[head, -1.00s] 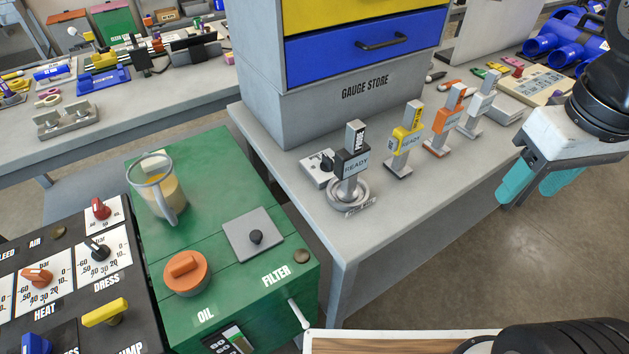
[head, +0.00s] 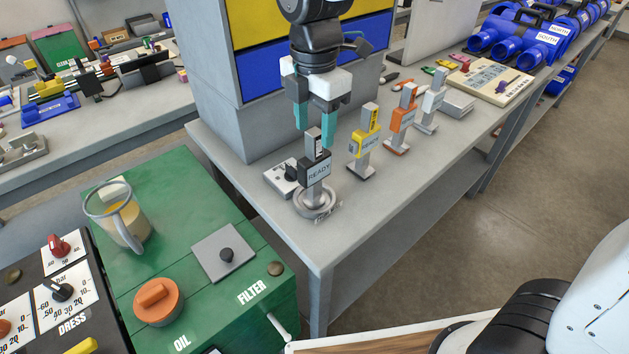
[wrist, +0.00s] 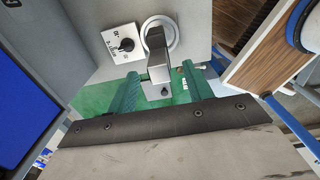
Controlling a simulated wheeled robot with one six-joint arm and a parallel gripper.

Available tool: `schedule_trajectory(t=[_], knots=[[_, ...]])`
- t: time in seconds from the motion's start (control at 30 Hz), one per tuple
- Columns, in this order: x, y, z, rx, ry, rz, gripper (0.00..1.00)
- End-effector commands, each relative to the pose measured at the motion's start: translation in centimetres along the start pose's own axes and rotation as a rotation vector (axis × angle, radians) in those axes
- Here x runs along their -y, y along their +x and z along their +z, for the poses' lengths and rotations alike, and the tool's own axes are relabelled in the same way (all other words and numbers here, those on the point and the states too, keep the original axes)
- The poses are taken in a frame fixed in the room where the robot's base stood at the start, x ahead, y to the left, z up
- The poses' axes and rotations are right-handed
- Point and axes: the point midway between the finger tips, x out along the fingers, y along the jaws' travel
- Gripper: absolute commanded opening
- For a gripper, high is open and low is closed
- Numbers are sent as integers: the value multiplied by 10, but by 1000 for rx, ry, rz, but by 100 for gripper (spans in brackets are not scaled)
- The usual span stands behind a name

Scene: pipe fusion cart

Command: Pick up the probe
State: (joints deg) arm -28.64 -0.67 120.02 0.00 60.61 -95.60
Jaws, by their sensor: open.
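The item that appears to be the probe (head: 318,172) is a grey upright bar with a black block and a READY label. It stands upright in a round metal base at the near corner of the grey bench. My gripper (head: 314,122) is open, pointing down at the probe's top, with its teal fingers on either side of the bar. In the wrist view the probe (wrist: 157,58) shows between the open fingers of my gripper (wrist: 160,82). I cannot tell whether either finger touches it.
Similar yellow (head: 366,145), orange (head: 401,120) and grey (head: 430,103) upright gauges stand in a row to the right. A small box with a black knob (head: 287,176) sits close left. The gauge cabinet (head: 235,115) rises behind. A green unit (head: 185,235) with a jug stands at left.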

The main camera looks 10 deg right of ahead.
Motion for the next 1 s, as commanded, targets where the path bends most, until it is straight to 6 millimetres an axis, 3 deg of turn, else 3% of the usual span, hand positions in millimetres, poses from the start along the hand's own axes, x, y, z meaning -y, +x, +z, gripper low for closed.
schedule_trajectory(t=[0.3,0.57,0.77,1.0], knots=[[0,44,1,0,3,-3,51],[0,47,1,0,3,0,51],[0,47,1,0,3,-1,1],[-1,47,1,0,3,0,0]])
